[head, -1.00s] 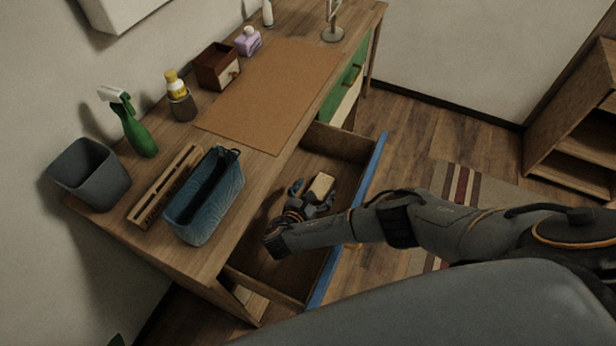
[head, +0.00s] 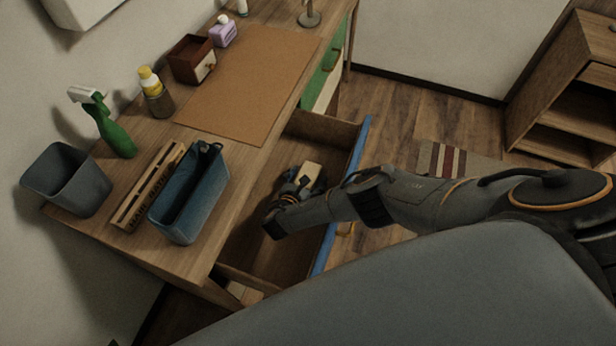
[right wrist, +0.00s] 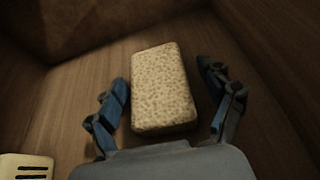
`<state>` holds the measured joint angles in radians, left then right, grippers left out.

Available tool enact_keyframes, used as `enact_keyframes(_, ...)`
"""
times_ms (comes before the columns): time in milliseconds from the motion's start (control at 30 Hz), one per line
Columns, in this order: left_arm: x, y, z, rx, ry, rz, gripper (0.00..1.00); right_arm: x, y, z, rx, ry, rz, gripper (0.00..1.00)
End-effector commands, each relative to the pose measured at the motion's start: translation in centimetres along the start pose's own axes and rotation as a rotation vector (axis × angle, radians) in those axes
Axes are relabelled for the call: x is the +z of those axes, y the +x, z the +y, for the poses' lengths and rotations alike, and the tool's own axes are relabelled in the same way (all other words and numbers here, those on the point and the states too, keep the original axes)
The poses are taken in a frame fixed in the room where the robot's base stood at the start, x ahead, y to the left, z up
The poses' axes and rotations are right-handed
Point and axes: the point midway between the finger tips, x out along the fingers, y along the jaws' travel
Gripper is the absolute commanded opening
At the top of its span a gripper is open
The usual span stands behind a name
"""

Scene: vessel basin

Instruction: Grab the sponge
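The sponge (right wrist: 163,88), a pale speckled block, lies in the open wooden drawer; it also shows in the head view (head: 311,171), partly hidden by my gripper. My right gripper (head: 305,182) reaches down into the drawer at the sponge. In the right wrist view, the gripper (right wrist: 165,95) is open, with one blue finger on each side of the sponge. A narrow gap shows between the sponge and each finger. My left gripper is not in view.
The drawer's blue front (head: 345,190) stands out from the desk, under my right forearm. A blue basket (head: 190,195), a wooden rack (head: 148,186), a grey bin (head: 68,180) and a green spray bottle (head: 110,130) stand on the desktop. An off-white slotted object (right wrist: 26,166) lies near the gripper.

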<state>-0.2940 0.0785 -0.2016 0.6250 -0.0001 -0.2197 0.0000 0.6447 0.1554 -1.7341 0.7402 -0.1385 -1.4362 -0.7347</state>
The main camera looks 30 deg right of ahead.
Motion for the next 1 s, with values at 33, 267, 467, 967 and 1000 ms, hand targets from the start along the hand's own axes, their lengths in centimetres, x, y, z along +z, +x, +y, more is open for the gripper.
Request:
enact_keyframes(33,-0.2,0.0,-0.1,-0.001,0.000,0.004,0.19,0.0,0.0,0.0,0.000,0.000,0.000,0.71)
enact_keyframes(267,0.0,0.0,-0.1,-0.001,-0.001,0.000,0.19,0.0,0.0,0.0,0.000,0.000,0.000,0.41)
enact_keyframes(467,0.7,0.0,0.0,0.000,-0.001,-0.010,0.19,0.0,0.0,0.0,0.000,0.000,0.000,0.41)
enact_keyframes(967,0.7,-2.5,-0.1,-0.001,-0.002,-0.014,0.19,5.0,-2.0,0.0,0.002,0.003,0.001,0.41)
enact_keyframes(1000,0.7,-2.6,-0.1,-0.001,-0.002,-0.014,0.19,5.7,-2.3,0.0,0.001,0.004,0.000,0.41)
